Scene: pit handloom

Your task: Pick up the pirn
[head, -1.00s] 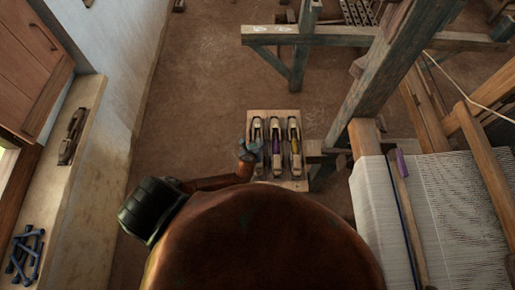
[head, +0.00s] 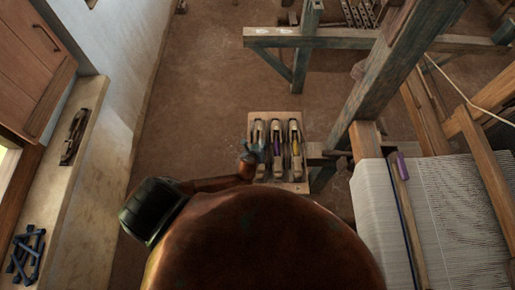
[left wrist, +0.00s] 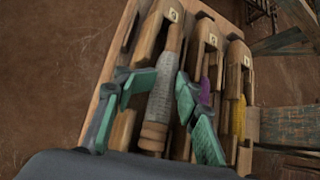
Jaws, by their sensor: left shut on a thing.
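The pirn (left wrist: 165,87) is a tapered wooden bobbin wound with pale grey yarn. In the left wrist view it lies lengthwise along the leftmost shuttle (left wrist: 172,18), its ringed wooden butt toward me. My left gripper (head: 252,150) is over the near part of that shuttle in the head view. In the left wrist view its teal fingers stand on both sides of the pirn, shut on it. Two other shuttles lie to the right, one with purple yarn (left wrist: 204,92) and one with yellow yarn (left wrist: 238,118). My right gripper is not in view.
The shuttles lie on a wooden board (head: 283,116). The loom's timber post (head: 375,85) and white cloth (head: 375,195) stand to the right. At left, a ledge (head: 77,185) holds a dark tool and several blue rods (head: 25,255). Bare floor lies left of the board.

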